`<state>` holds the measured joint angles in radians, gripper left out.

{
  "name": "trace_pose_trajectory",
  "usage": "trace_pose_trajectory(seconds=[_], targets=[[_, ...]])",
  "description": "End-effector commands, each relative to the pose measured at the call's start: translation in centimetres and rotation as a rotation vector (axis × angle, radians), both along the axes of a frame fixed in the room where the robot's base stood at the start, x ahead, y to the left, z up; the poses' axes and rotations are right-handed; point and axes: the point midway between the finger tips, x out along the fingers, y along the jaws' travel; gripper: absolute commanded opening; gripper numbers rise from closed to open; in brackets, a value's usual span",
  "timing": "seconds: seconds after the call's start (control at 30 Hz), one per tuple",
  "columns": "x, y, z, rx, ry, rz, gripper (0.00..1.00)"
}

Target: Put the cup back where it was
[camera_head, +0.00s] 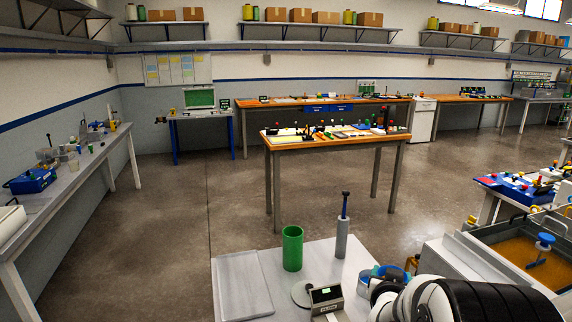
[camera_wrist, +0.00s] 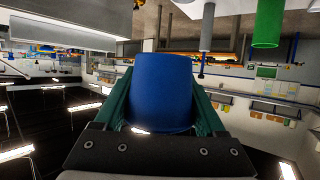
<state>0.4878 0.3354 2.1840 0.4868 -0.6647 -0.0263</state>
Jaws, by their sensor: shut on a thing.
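A blue cup (camera_wrist: 163,95) fills the middle of the wrist view. My gripper (camera_wrist: 160,100) has its green fingers on both sides of the cup and is shut on it. In the head view, blue round parts (camera_head: 368,281) show at the right of the near pale table, partly hidden by my white and black arm; I cannot tell there which part is the cup. The cup's inside and underside cannot be made out.
The near table (camera_head: 262,255) holds a green cylinder (camera_head: 292,250), a grey cylinder with a blue-topped rod (camera_head: 342,240), a flat grey tray (camera_head: 242,285) and a small device with a display (camera_head: 327,298). A bath of amber liquid (camera_head: 505,240) lies at the right.

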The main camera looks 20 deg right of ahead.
Motion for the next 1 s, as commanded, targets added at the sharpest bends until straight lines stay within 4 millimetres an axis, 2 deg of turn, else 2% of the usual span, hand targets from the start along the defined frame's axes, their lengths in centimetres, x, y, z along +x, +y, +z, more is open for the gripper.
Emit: trace_pose_trajectory(seconds=[0.03, 0.1, 0.2, 0.3, 0.43, 0.57, 0.7, 0.8, 0.9, 1.0], targets=[[0.9, 3.5, 1.5, -0.004, -0.006, 0.08, 0.08], [1.6, 8.6, 3.1, -0.003, -0.005, 0.201, 0.08], [1.3, 15.6, 5.1, -0.003, -0.004, 0.364, 0.08], [0.2, 21.1, 6.5, -0.003, -0.003, 0.498, 0.08], [-1.4, 25.7, 7.4, -0.002, -0.001, 0.616, 0.08], [-3.0, 27.6, 8.2, -0.003, -0.003, 0.669, 0.08], [-5.6, 27.8, 9.5, -0.002, -0.004, 0.674, 0.08], [-6.1, 27.7, 9.6, -0.001, 0.0, 0.672, 0.08], [-5.7, 27.0, 9.2, -0.001, 0.003, 0.659, 0.08], [-4.7, 24.6, 8.2, 0.001, 0.007, 0.616, 0.08]])
